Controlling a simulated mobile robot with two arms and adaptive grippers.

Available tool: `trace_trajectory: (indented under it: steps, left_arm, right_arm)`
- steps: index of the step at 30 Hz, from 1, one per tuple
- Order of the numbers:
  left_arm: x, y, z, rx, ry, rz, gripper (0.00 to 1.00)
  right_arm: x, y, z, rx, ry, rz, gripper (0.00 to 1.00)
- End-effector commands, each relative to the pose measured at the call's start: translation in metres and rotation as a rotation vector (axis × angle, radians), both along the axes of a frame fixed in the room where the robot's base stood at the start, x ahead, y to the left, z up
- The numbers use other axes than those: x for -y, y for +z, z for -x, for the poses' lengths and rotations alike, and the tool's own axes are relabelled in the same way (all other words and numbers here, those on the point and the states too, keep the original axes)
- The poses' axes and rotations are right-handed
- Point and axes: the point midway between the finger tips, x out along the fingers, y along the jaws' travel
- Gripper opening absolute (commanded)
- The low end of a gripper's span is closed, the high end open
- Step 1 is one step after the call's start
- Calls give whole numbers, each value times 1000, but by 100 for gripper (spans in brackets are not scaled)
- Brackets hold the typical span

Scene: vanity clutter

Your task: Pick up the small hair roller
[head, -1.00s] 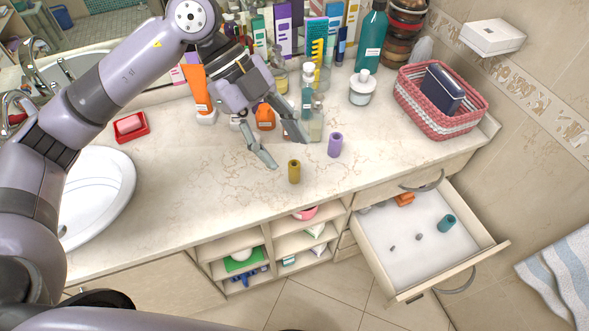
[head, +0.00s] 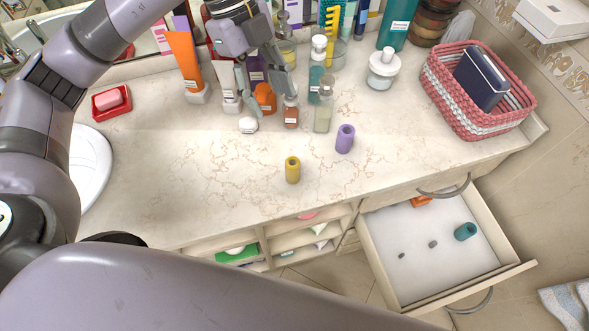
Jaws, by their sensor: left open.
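Three hair rollers show in the head view. A yellow roller (head: 292,170) stands upright on the marble counter. A purple roller (head: 345,139) stands upright to its right and a little farther back. A teal roller (head: 465,231) lies in the open drawer. I cannot tell for sure which one is meant by the small roller. My left gripper (head: 267,90) is open and empty, fingers pointing down, near the bottles at the back of the counter. It is behind the yellow roller and to its left, apart from all the rollers. My right gripper is not in view.
A red woven basket (head: 450,100) is at the right. The open drawer (head: 400,275) juts out in front. Counter left of the yellow roller is clear.

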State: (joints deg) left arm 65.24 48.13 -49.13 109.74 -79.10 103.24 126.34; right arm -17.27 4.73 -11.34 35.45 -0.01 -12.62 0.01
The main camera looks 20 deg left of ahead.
Motion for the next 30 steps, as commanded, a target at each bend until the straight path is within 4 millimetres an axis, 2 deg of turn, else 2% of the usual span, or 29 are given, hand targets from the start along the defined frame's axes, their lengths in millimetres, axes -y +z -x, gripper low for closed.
trace_trajectory:
  steps: [1, 3, 8, 11, 16, 24, 30]
  left_arm:
    - [0, -14, 0, 0, 0, 0, 46]
    - [0, -23, 0, 0, 0, 0, 46]
    - [0, -37, 0, 0, 0, 1, 46]
    - [3, -43, 1, -3, -1, 1, 46]
    - [14, -70, 8, -8, -3, 1, 46]
    - [34, -122, 17, -5, -2, 1, 46]
    - [42, -145, 19, -1, 0, 1, 46]
  right_arm:
    - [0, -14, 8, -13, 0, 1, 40]
    - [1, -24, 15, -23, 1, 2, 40]
    - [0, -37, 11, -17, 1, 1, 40]
    - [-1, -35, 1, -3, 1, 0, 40]
    - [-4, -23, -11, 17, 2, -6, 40]
    - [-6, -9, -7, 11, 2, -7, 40]
    - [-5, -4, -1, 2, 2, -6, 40]
